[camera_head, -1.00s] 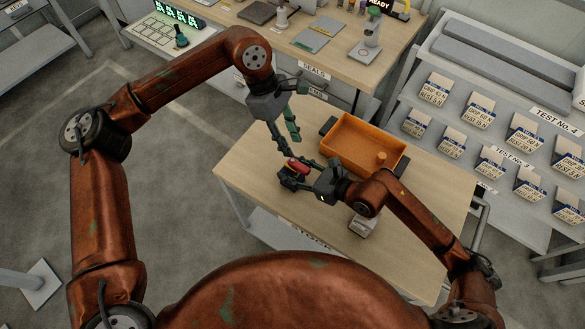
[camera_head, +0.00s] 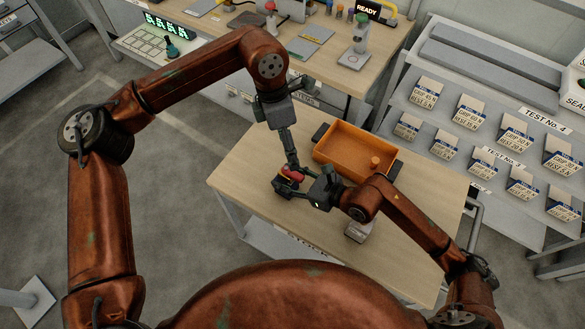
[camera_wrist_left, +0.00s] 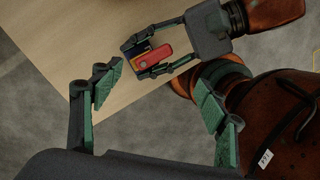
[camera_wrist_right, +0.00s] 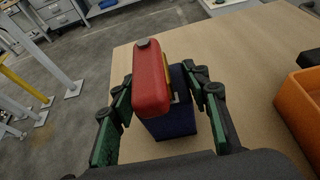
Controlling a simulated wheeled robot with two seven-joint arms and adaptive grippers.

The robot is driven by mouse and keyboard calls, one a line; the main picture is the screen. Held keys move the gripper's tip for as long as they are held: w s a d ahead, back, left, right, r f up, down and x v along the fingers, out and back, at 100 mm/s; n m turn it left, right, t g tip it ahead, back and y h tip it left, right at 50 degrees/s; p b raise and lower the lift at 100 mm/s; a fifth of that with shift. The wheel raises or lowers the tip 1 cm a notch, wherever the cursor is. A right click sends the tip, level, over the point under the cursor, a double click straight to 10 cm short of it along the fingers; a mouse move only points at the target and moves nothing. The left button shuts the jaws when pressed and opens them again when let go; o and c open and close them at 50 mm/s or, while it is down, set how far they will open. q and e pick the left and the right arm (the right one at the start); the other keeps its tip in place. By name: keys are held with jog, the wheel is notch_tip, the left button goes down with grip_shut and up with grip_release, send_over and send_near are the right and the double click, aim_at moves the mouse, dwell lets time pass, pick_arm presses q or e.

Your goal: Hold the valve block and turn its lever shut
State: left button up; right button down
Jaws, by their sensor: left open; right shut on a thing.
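The valve block (camera_wrist_right: 172,126) is dark blue and stands at the table's near left part. Its red lever (camera_wrist_right: 150,80) lies across its top, and a bit of yellow shows beside it. My right gripper (camera_wrist_left: 138,60) is shut on the block's sides in the left wrist view. The lever (camera_wrist_left: 160,57) shows there too, between the right fingers. My left gripper (camera_head: 291,160) points down just above the lever in the head view. Its fingers are wide apart and empty in the left wrist view (camera_wrist_left: 158,80). I cannot tell in the head view whether it touches the lever.
An orange tray (camera_head: 328,168) with a small peg (camera_head: 375,162) stands right behind the block. A small grey-white object (camera_head: 358,231) lies under my right arm. The wooden table (camera_head: 240,178) is clear to the left. A bench with equipment stands behind.

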aim_at(293, 174)
pick_arm(q)
jog(key=f+n, duration=0.2)
jog(key=f, duration=0.1)
jog(key=f+n+y, duration=0.1)
jog(key=f+n, duration=0.2)
jog(key=d+f+n+t, duration=0.1)
jog(key=f+n, duration=0.2)
jog(key=f, duration=0.1)
jog(key=shift+s+y, duration=0.2)
jog(key=shift+y, duration=0.2)
jog(key=shift+c, duration=0.2)
jog(key=c, duration=1.1)
